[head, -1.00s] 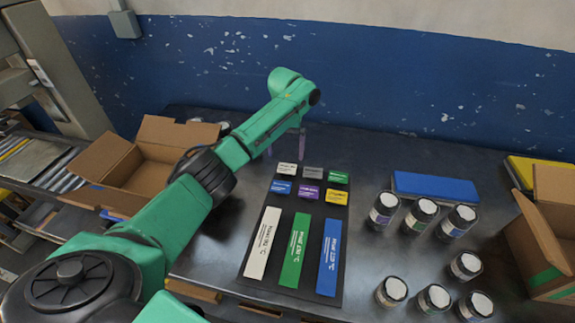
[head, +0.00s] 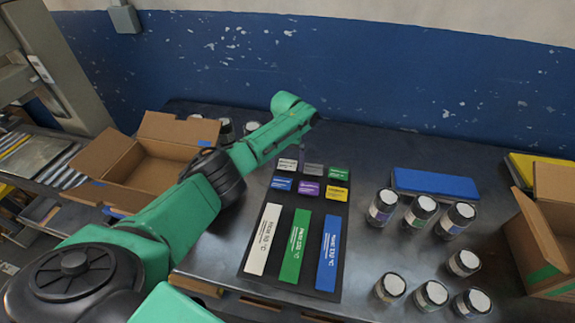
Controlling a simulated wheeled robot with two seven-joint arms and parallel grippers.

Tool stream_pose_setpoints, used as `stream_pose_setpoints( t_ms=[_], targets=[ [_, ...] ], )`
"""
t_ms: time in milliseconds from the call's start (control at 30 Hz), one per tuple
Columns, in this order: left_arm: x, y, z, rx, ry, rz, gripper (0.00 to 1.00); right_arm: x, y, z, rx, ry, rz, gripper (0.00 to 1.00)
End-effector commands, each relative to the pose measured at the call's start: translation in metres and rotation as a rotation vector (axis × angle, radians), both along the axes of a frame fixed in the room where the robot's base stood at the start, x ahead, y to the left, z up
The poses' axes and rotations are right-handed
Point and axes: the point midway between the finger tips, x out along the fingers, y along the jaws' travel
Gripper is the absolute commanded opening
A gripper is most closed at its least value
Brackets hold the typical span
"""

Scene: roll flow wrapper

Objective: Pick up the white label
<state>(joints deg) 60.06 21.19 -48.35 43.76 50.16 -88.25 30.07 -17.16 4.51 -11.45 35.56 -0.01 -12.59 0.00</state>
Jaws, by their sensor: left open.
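A small white label (head: 287,165) lies at the back left corner of a black board (head: 299,205) on the dark table. A long white strip (head: 263,239) lies on the front left of the same board. My left arm reaches in from the left, and its gripper (head: 302,153) hangs just behind the board's back row, close to the small white label and the grey one. The left gripper is open and holds nothing that I can see; its fingers are small and partly hidden by the arm. My right gripper is not in view.
Small grey, green, blue, purple and yellow labels and long green and blue strips share the board. Several jars (head: 421,212) and a blue pad (head: 436,183) stand to the right. Open cardboard boxes stand left (head: 158,157) and right (head: 548,225). A blue wall (head: 400,80) rises behind.

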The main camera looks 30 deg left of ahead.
Motion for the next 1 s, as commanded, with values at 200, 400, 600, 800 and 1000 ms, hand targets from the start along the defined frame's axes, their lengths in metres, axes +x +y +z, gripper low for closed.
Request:
stream_pose_setpoints(
  t_ms=[200,400,600,800,1000],
  targets=[
    [0.000,0.000,-0.002,0.000,0.000,0.000,1.00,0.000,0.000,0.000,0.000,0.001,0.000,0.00],
    [0.000,0.000,-0.002,0.000,0.000,0.000,0.73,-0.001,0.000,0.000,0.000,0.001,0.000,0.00],
    [0.000,0.000,-0.002,0.000,0.000,0.000,0.25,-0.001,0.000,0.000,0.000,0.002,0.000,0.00],
    [0.000,0.000,0.000,0.000,-0.001,0.000,0.24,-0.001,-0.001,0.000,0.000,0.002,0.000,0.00],
    [0.001,0.000,0.021,-0.001,-0.003,-0.001,0.24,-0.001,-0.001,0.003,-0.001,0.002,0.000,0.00]
  ],
)
